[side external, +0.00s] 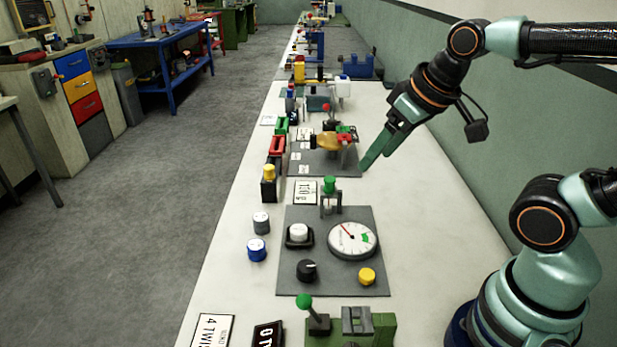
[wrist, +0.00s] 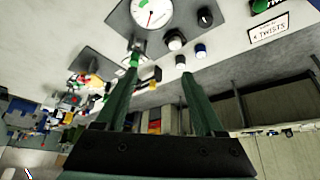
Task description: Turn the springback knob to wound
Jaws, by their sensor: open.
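A grey panel (side external: 334,285) on the bench carries a black knob (side external: 306,270) with a pale pointer mark, likely the springback knob; no "wound" label is readable. A round white gauge (side external: 352,240) with a red needle and green patch sits behind it to the right. A white button (side external: 298,232) and a yellow button (side external: 367,276) share the panel. In the wrist view, the gauge (wrist: 152,12) and black knob (wrist: 205,17) show near the top. My gripper (side external: 366,164) is open and empty, above the bench's right side and well behind the knob. Its two green fingers (wrist: 160,75) are spread in the wrist view.
A green-topped lever (side external: 329,187) stands at the panel's back edge. A green-knobbed lever (side external: 305,303) and label cards are in front. Another panel with parts (side external: 325,160) lies behind. A wall runs along the right.

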